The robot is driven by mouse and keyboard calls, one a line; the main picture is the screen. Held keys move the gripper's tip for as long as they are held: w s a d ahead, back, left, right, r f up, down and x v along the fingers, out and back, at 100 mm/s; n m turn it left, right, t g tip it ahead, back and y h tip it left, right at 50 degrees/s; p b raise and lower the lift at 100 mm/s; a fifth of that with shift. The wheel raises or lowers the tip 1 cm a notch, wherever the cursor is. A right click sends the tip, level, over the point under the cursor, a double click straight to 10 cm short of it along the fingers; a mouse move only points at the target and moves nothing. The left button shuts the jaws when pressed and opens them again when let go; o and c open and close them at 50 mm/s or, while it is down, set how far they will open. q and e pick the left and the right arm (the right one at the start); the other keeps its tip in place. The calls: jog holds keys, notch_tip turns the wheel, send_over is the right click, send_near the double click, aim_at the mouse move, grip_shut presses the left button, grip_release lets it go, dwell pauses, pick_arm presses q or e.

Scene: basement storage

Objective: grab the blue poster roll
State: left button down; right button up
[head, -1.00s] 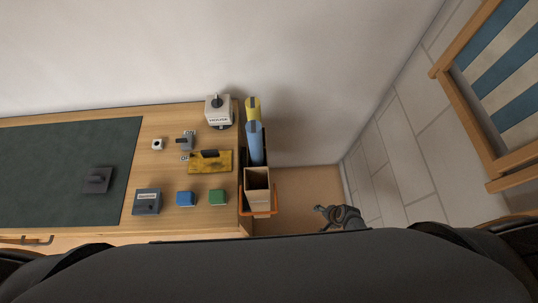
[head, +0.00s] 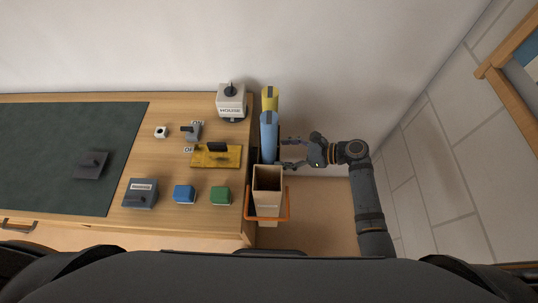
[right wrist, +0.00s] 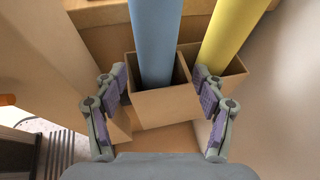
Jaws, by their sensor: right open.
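The blue poster roll (head: 269,135) stands upright in a narrow box beside the table's right end. In the right wrist view the blue roll (right wrist: 156,40) rises out of an open cardboard compartment (right wrist: 160,108), between and beyond my fingers. My right gripper (head: 283,152) is open and empty, just right of the roll in the head view. Its two fingers also show in the right wrist view (right wrist: 158,100), spread to either side of the compartment. I cannot tell whether they touch it. My left gripper is not in view.
A yellow roll (head: 270,98) stands behind the blue one, in its own compartment. An open bin (head: 267,180) with an orange handle is in front. The wooden table (head: 170,195) at left holds a white box, a yellow plate and small blocks. A tiled wall is at right.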

aim_at(269, 153)
jog(key=shift+s+r+x, duration=0.1)
jog(key=shift+r+x, duration=0.05)
jog(key=shift+x, duration=1.25)
jog(key=shift+s+r+x, duration=0.1)
jog(key=shift+x, duration=1.25)
jog(key=shift+a, duration=0.1)
jog(key=shift+c, duration=0.3)
jog(key=c, duration=1.3)
